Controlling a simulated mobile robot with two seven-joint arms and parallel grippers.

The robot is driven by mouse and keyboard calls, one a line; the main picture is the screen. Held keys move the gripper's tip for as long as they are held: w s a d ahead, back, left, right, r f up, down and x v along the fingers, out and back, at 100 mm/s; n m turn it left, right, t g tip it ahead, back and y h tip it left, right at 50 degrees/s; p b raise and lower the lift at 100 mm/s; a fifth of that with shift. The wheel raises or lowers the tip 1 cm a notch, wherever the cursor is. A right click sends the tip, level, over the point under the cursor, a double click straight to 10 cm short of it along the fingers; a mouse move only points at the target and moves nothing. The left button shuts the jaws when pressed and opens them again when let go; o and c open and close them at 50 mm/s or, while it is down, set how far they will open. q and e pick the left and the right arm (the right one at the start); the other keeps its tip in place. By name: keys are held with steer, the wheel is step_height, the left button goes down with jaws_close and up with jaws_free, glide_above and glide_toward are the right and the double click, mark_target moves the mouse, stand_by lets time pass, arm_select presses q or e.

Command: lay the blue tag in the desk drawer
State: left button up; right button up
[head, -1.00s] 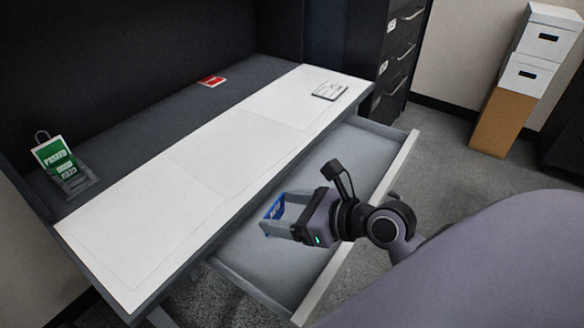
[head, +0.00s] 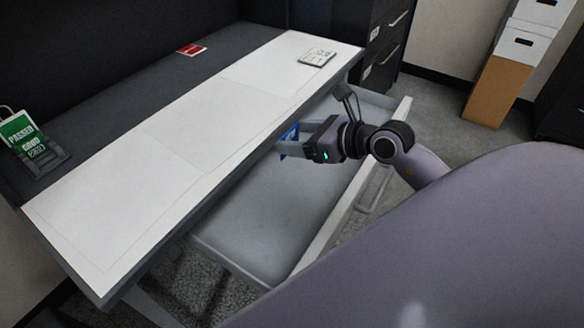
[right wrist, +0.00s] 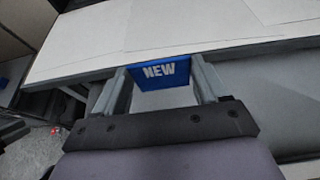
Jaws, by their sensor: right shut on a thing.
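The blue tag (head: 290,134) is between the fingertips of my right gripper (head: 284,148). In the right wrist view the tag (right wrist: 160,73) shows the word NEW, and both fingers of the right gripper (right wrist: 162,82) press on its sides. The desk drawer (head: 250,220) is pulled out and its visible floor is bare. My right gripper is over the drawer's far half, close to the desk's front edge; its height above the floor is hard to tell. My left gripper is not in view.
The desk top (head: 130,180) overhangs the drawer's back. On it are a green tag (head: 22,136) in a dark holder, a red card (head: 192,49) and a small white card (head: 317,57). A dark cabinet (head: 385,45) and stacked boxes (head: 505,70) stand behind.

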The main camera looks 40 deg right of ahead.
step_height(320, 180, down, 14)
steer(key=b, duration=0.4)
steer(key=shift+f, duration=0.9)
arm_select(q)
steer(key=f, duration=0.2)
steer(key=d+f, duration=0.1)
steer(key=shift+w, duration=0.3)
arm_select(e)
steer(key=o, duration=1)
steer(key=shift+s+f, duration=0.1)
